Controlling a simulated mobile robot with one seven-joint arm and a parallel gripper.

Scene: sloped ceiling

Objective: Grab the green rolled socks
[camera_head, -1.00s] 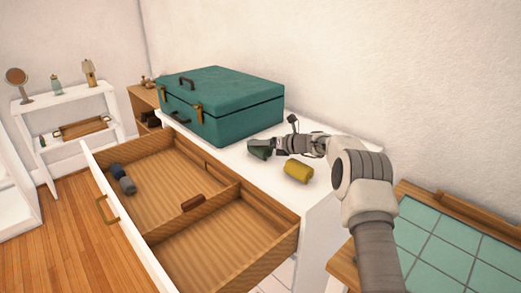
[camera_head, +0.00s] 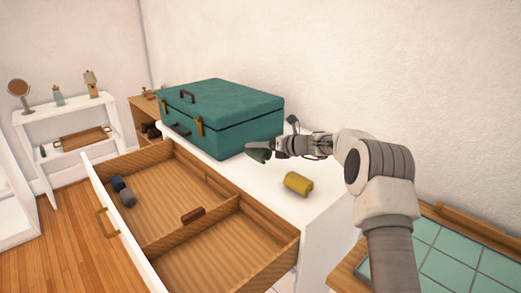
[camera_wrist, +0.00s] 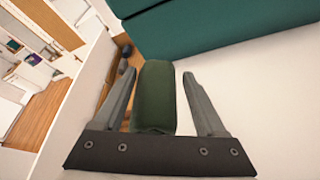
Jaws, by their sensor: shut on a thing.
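The green rolled socks (camera_wrist: 154,98) are a dark green roll between the two fingers of my gripper (camera_wrist: 155,90) in the wrist view. In the head view the socks (camera_head: 259,155) show at the tip of my gripper (camera_head: 256,149), partly hidden by it. My gripper is shut on them and holds them over the white dresser top (camera_head: 322,188), near the front of the teal case. The gap below the socks is hard to judge.
A yellow roll (camera_head: 298,184) lies on the dresser top. A teal case (camera_head: 225,120) stands behind and left of my gripper. The open drawer (camera_head: 190,238) below holds a blue and grey roll (camera_head: 123,190). A tiled surface (camera_head: 445,255) is at right.

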